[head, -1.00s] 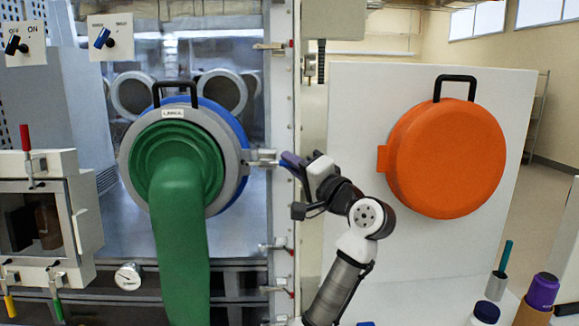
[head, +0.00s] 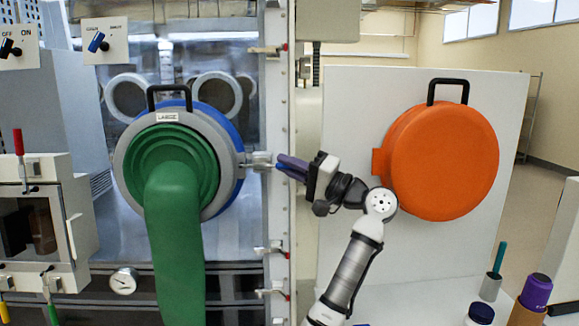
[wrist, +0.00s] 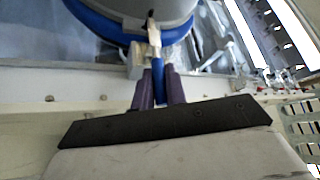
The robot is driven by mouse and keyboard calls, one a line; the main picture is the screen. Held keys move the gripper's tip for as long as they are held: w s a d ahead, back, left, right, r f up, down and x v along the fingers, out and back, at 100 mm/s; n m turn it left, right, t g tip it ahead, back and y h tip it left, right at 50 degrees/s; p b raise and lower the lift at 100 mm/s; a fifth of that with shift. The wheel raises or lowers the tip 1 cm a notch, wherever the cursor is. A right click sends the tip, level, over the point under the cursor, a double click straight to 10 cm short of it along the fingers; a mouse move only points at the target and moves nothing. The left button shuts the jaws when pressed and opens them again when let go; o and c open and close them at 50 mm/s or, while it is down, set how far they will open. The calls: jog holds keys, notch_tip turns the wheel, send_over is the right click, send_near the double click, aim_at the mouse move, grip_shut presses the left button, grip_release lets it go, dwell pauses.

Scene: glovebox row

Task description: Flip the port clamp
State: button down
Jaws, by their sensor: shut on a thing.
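The port clamp (head: 262,162) sits at the right rim of the round glove port, a metal latch with a blue handle. In the wrist view its blue handle (wrist: 158,82) runs between my purple fingers. My gripper (head: 282,163) is shut on the handle, to the right of the port. It also shows in the wrist view (wrist: 158,78). The port has a grey ring (head: 130,165) over a blue ring (head: 240,190), a black top handle, and a green glove (head: 173,225) hanging down from it. The hidden side of the clamp cannot be seen.
An orange round cover (head: 440,162) with a black handle is on the white panel (head: 345,110) at right. A cup, a bottle and a purple-topped container (head: 537,292) stand at lower right. A small box with a red lever (head: 18,142) is at left. A metal post (head: 278,100) stands beside the clamp.

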jog(key=c, duration=1.5)
grip_release()
jog(key=shift+a, duration=0.1)
jog(key=shift+o, duration=0.2)
